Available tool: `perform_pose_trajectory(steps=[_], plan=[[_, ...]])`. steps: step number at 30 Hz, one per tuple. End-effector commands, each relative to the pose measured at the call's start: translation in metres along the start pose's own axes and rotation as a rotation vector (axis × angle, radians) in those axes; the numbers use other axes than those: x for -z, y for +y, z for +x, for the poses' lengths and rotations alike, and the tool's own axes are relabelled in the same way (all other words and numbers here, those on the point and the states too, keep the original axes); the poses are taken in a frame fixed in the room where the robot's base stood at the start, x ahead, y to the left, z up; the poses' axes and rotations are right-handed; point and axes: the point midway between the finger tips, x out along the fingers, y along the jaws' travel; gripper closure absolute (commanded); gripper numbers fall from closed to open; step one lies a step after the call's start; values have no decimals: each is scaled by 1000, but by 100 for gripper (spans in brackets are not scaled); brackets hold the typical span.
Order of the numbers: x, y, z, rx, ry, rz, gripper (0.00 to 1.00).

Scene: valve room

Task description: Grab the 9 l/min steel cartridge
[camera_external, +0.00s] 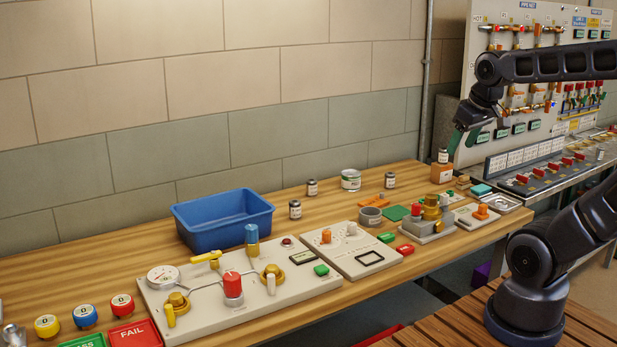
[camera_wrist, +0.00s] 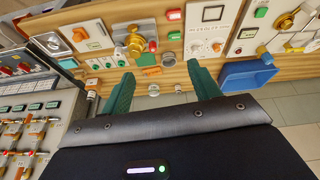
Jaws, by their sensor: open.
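Several small grey metal cartridges with white labels stand on the wooden bench in the external view: one near the blue bin (camera_external: 295,209), one behind it (camera_external: 312,187), and one right of the tin can (camera_external: 390,181). Another (camera_external: 443,156) stands on an orange block. The labels are too small to read, so I cannot tell which is 9 l/min. My gripper (camera_external: 466,136) is above and slightly right of the orange block's cartridge. In the wrist view its green fingers (camera_wrist: 162,88) are spread apart with nothing held between them.
The blue bin (camera_external: 222,221) stands against the wall side. A tin can (camera_external: 351,180), a gauge panel (camera_external: 240,295) and a brass valve fixture (camera_external: 430,218) take up the bench. A pipe board (camera_external: 545,60) stands behind my arm. Bare wood shows between the cartridges.

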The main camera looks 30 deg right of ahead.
Motion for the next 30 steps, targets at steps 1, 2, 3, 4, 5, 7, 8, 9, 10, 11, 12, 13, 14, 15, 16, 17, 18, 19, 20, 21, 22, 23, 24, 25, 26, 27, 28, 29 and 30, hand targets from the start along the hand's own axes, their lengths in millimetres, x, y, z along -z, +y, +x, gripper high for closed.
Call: perform_pose_trajectory(steps=[1, 2, 3, 4, 5, 7, 8, 9, 10, 11, 12, 13, 14, 15, 16, 17, 18, 19, 20, 21, 22, 23, 24, 25, 26, 27, 28, 29, 30], plan=[[13, -1, 2, 2, -13, -35, 39], [21, -2, 2, 3, -18, -58, 39], [31, -3, 4, 4, -26, -91, 39], [39, -4, 5, 5, -32, -115, 39], [47, -4, 6, 7, -38, -138, 39], [65, -7, 10, 11, -51, -195, 39], [72, -8, 12, 12, -56, -219, 39], [83, -10, 14, 15, -64, -252, 39], [90, -11, 17, 17, -70, -276, 39], [98, -12, 19, 20, -75, -299, 39], [108, -14, 23, 23, -82, -331, 39], [116, -15, 26, 25, -87, -355, 39], [123, -17, 29, 28, -93, -378, 39], [133, -19, 33, 32, -99, -411, 39], [140, -21, 37, 35, -105, -435, 39], [148, -23, 40, 38, -110, -458, 39], [158, -25, 46, 43, -117, -491, 39], [165, -27, 50, 46, -121, -515, 39], [172, -29, 54, 50, -127, -539, 39], [182, -32, 60, 54, -133, -571, 39], [189, -34, 64, 58, -138, -595, 39], [196, -36, 69, 62, -143, -618, 39], [205, -39, 76, 68, -149, -650, 39], [212, -42, 81, 72, -154, -674, 39], [218, -44, 87, 77, -159, -698, 39], [227, -48, 94, 83, -164, -730, 39], [234, -51, 100, 88, -169, -754, 39], [240, -54, 106, 93, -174, -777, 39], [248, -57, 114, 100, -179, -809, 39]])
